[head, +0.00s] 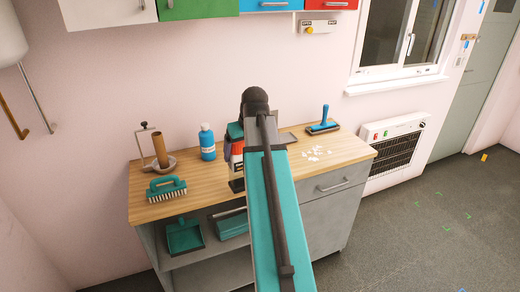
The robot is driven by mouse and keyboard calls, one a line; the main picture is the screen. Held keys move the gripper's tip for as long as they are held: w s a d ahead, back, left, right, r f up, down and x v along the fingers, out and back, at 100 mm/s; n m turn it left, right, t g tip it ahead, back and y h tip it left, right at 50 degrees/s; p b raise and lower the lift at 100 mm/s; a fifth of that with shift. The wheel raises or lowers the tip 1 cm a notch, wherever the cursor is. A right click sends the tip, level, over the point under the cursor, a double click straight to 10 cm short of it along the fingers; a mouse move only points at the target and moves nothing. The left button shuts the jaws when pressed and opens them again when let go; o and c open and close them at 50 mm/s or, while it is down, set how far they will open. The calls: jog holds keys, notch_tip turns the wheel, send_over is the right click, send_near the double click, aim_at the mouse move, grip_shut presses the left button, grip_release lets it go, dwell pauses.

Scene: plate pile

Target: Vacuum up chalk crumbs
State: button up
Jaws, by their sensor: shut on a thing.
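White chalk crumbs (316,153) lie scattered on the right part of the wooden worktop, just right of my arm. My teal and dark arm rises from the bottom of the head view and covers the middle of the worktop. A red, white and dark object (237,156) shows in part at the left edge of my arm, over or on the worktop; I cannot tell whether it is a vacuum. My gripper is hidden behind my arm, so its fingers and anything in them do not show.
On the worktop (350,150) stand a teal brush (166,189), an upright brown roll on a stand (160,150), a blue bottle (207,143) and a blue-handled tool (323,122). A teal dustpan (184,237) is on the shelf below. Coloured cupboards (198,8) hang above.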

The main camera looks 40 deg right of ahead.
jog(key=w+a+n, duration=0.1)
jog(key=w+a, duration=0.1)
jog(key=a, duration=1)
jog(key=w+a+f+n+b, duration=0.1)
jog(key=w+a, duration=0.2)
jog(key=a, duration=1)
jog(key=w+a+n+y+b, duration=0.1)
jog(key=w+a, duration=0.2)
jog(key=a, duration=0.9)
jog(key=shift+a+f, duration=0.2)
jog(key=shift+f, duration=0.05)
